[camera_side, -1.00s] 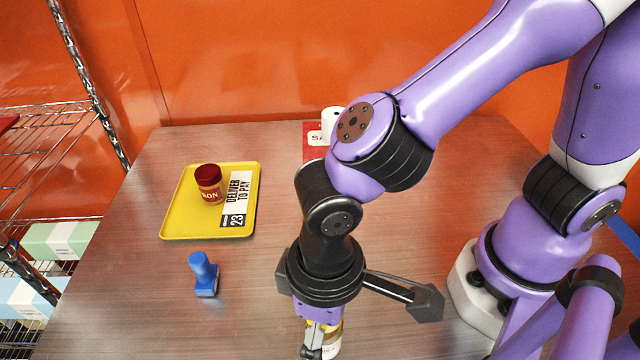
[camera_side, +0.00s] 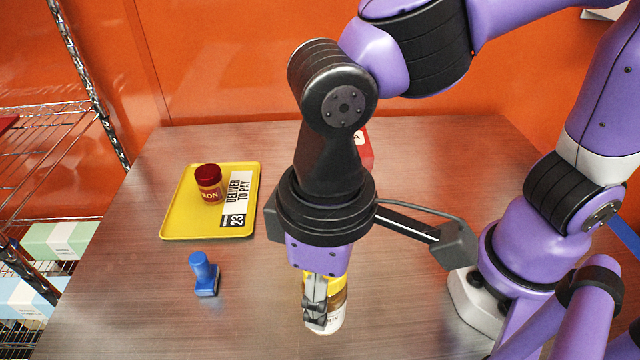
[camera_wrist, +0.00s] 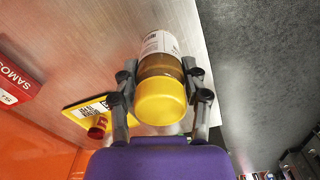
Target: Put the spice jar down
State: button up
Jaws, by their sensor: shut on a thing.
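A spice jar with a yellow lid, brown contents and a pale label (camera_side: 333,315) is between the fingers of my gripper (camera_side: 316,308) near the front of the table. In the wrist view the jar's yellow lid (camera_wrist: 160,102) faces the camera, and my gripper (camera_wrist: 160,73) is shut on the jar's sides. The jar appears held above the table, though its gap to the surface is hard to judge.
A card reading "DELIVER TO PAY 23" (camera_side: 236,198) lies on the tray. A blue stamp (camera_side: 204,275) stands in front of the tray. A red box (camera_side: 364,148) is partly hidden behind my arm. A wire rack (camera_side: 45,150) is at the left. The table between stamp and gripper is bare.

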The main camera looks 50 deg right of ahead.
jog(key=shift+w+d+r+m, duration=0.5)
jog(key=shift+w+d+r, duration=0.25)
jog(key=shift+r, duration=0.25)
jog(key=w+d+r+m, duration=0.1)
jog(key=w+d+m, duration=0.4)
jog(key=d, duration=0.5)
jog(key=w+d+m, duration=0.2)
jog(key=d+m, duration=0.4)
jog(key=d, duration=0.3)
jog(key=s+d+m, duration=0.4)
jog(key=d+m, duration=0.3)
jog(key=d, duration=0.4)
jog(key=shift+s+d+f, duration=0.75)
jog(key=shift+d+f, duration=1.05)
jog(key=shift+s+d+f, duration=0.75)
jog(key=shift+d+f, duration=1)
jog(key=shift+d, duration=0.1)
jog(key=shift+s+d+f, duration=0.75)
jog(key=shift+d+f, duration=1.05)
jog(key=shift+f, duration=0.1)
jog(key=o, duration=1.2)
